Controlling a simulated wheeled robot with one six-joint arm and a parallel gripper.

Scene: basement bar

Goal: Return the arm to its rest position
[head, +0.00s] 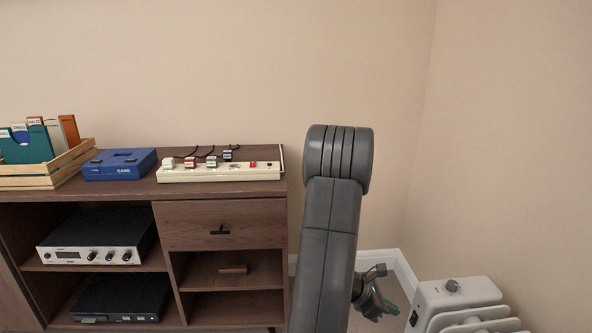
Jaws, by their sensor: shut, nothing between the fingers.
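My arm (331,230) rises from the bottom of the head view to a bent grey elbow at the top, in front of the wall and just right of the cabinet. The far part of the arm is mostly hidden behind it. My gripper (384,305) shows only in part, low beside the arm's right edge, in front of the floor corner. It is shut and empty.
A wooden cabinet (240,224) stands left of my arm. A power strip (222,174), a blue case (119,164) and a wooden crate (41,180) of files sit on top. A white radiator (455,297) stands close to the right of my gripper.

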